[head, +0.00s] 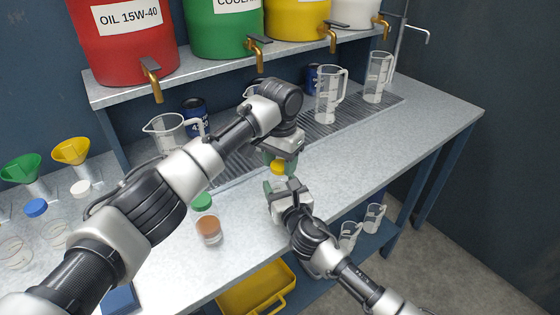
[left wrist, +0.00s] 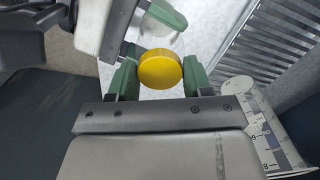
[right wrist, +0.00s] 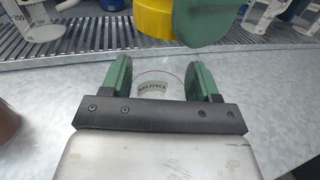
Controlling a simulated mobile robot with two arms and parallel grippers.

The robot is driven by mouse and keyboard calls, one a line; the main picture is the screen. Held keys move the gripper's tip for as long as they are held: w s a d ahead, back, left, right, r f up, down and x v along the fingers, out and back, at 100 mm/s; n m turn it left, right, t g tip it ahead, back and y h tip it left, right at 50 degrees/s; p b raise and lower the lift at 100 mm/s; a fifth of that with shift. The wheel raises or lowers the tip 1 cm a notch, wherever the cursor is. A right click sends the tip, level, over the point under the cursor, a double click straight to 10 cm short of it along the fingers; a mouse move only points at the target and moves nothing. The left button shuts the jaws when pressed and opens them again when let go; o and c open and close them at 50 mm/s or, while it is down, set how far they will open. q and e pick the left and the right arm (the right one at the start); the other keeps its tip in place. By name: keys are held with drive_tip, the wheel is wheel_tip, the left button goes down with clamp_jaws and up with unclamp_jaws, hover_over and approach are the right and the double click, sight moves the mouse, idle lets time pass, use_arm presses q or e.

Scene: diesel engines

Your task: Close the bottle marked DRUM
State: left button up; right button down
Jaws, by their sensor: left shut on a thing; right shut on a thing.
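My left gripper (head: 278,157) is shut on a yellow cap (head: 278,167), which also shows between its green fingers in the left wrist view (left wrist: 160,70). My right gripper (head: 284,186) is below it, shut on a clear bottle (head: 278,180). In the right wrist view the bottle (right wrist: 155,85) stands between the green fingers with a small label whose word I cannot read surely. The yellow cap (right wrist: 154,18) is above the bottle there. I cannot tell whether the cap touches the neck.
A green-capped bottle (head: 207,226) with brown contents stands left of my right gripper. Blue (head: 36,207) and white (head: 80,188) caps, funnels and clear bottles are at the left. Jugs stand on the grated tray (head: 305,138) behind. A yellow crate (head: 257,290) is below the bench.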

use_arm(q)
drive_tip(key=m, duration=1)
drive_tip(key=o, duration=1.1)
wheel_tip(320, 180, up, 12)
use_arm(e)
drive_tip(key=shift+c, duration=0.9)
unclamp_jaws()
